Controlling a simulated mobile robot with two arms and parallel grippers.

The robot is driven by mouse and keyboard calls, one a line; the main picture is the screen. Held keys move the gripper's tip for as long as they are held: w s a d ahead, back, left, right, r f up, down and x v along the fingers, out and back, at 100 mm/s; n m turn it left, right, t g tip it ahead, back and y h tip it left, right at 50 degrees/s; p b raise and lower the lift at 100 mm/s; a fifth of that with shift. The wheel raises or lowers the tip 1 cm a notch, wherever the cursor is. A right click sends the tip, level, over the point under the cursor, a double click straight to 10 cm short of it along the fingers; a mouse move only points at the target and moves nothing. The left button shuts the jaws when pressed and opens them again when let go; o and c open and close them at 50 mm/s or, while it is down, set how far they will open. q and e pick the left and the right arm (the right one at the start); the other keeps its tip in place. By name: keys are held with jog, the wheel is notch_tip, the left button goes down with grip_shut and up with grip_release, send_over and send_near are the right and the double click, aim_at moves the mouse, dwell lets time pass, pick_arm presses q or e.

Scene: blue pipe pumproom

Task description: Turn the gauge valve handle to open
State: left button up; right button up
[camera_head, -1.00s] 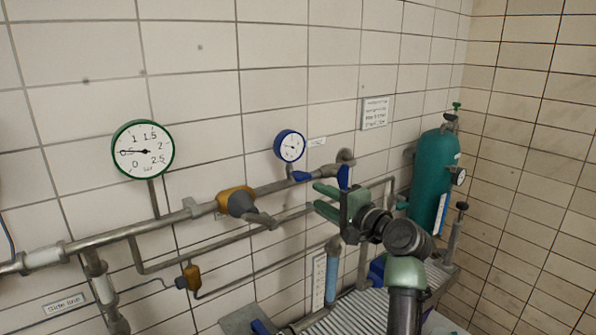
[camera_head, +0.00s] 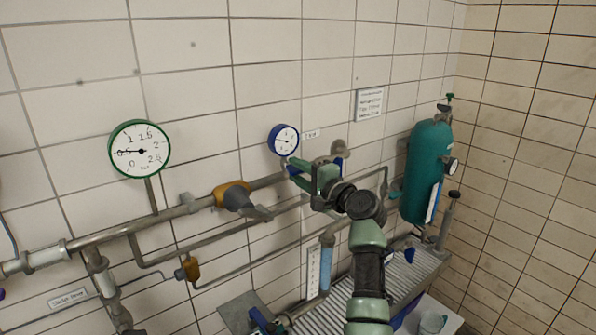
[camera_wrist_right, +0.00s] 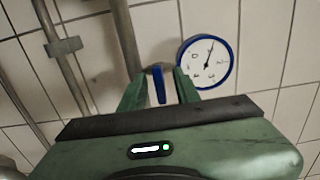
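The blue-rimmed gauge (camera_head: 284,140) is on the tiled wall; it also shows in the wrist view (camera_wrist_right: 207,62). Just below it, a small blue valve handle (camera_head: 292,169) is partly hidden by my right gripper (camera_head: 293,172). In the wrist view, the blue handle (camera_wrist_right: 158,84) is between the two green fingers of my right gripper (camera_wrist_right: 157,82). The fingers are apart, with gaps on both sides of the handle. My left gripper is not in view.
A grey pipe (camera_head: 105,235) runs along the wall, with a yellow-and-grey valve (camera_head: 235,195) left of my gripper. A green-rimmed gauge (camera_head: 139,149) is further left. A teal gas cylinder (camera_head: 427,165) stands at the right. A ribbed metal surface (camera_head: 398,272) lies below.

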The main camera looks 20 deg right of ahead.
grip_shut()
